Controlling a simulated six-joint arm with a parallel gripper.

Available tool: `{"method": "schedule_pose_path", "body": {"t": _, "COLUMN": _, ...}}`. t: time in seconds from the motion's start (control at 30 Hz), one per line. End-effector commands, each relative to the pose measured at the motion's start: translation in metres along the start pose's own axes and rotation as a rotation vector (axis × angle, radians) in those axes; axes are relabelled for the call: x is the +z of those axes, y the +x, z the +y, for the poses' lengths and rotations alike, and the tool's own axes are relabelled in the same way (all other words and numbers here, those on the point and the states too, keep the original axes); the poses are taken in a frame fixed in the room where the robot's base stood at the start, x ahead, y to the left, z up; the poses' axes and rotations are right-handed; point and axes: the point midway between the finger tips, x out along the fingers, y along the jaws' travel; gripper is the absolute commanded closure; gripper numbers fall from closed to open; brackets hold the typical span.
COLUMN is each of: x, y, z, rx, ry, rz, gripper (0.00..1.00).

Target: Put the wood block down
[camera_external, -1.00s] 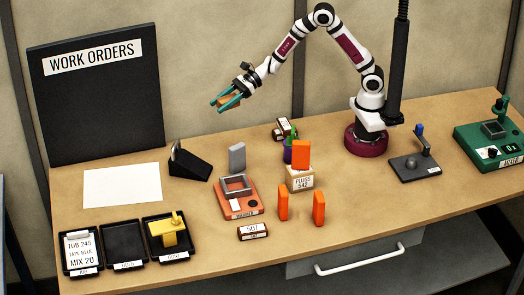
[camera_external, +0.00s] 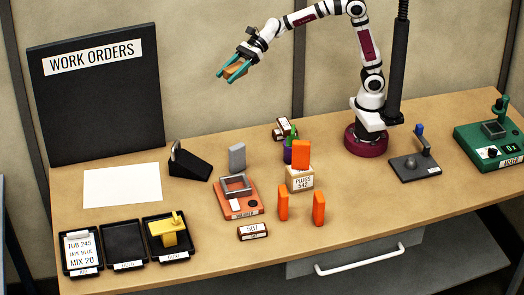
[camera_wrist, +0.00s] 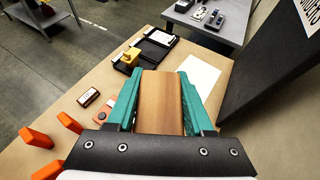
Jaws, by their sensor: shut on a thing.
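My gripper (camera_external: 234,70) has teal fingers and is shut on the wood block (camera_wrist: 160,103), a plain brown piece. In the external view the wood block (camera_external: 236,71) is held high in the air, well above the table and in front of the wall. The table (camera_external: 330,250) lies below, apart from the block.
Black trays (camera_external: 123,242) stand at the front left, one with a yellow tool. A white sheet (camera_external: 122,186) lies behind them. A black wedge (camera_external: 190,163), an orange device (camera_external: 238,200) and orange uprights (camera_external: 318,208) stand mid-table. A black board (camera_external: 95,110) stands at the back left.

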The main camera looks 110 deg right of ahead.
Motion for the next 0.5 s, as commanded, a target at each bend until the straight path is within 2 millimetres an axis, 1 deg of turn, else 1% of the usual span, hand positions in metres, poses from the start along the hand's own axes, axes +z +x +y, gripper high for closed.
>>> {"method": "schedule_pose_path", "body": {"t": 0.03, "x": -0.010, "y": 0.028, "z": -0.011, "rx": 0.034, "ry": -0.008, "rz": 0.009, "gripper": 1.00}}
{"method": "schedule_pose_path", "body": {"t": 0.07, "x": -0.016, "y": 0.045, "z": -0.017, "rx": 0.057, "ry": -0.018, "rz": 0.009, "gripper": 1.00}}
{"method": "schedule_pose_path", "body": {"t": 0.1, "x": -0.026, "y": 0.070, "z": -0.025, "rx": 0.087, "ry": -0.030, "rz": 0.010, "gripper": 1.00}}
{"method": "schedule_pose_path", "body": {"t": 0.17, "x": -0.046, "y": 0.105, "z": -0.035, "rx": 0.131, "ry": -0.049, "rz": 0.006, "gripper": 1.00}}
{"method": "schedule_pose_path", "body": {"t": 0.2, "x": -0.061, "y": 0.128, "z": -0.039, "rx": 0.159, "ry": -0.061, "rz": 0.002, "gripper": 1.00}}
{"method": "schedule_pose_path", "body": {"t": 0.27, "x": -0.085, "y": 0.157, "z": -0.044, "rx": 0.196, "ry": -0.078, "rz": -0.005, "gripper": 1.00}}
{"method": "schedule_pose_path", "body": {"t": 0.3, "x": -0.101, "y": 0.173, "z": -0.045, "rx": 0.218, "ry": -0.087, "rz": -0.011, "gripper": 1.00}}
{"method": "schedule_pose_path", "body": {"t": 0.4, "x": -0.132, "y": 0.202, "z": -0.045, "rx": 0.256, "ry": -0.106, "rz": -0.023, "gripper": 1.00}}
{"method": "schedule_pose_path", "body": {"t": 0.5, "x": -0.150, "y": 0.217, "z": -0.044, "rx": 0.277, "ry": -0.117, "rz": -0.033, "gripper": 1.00}}
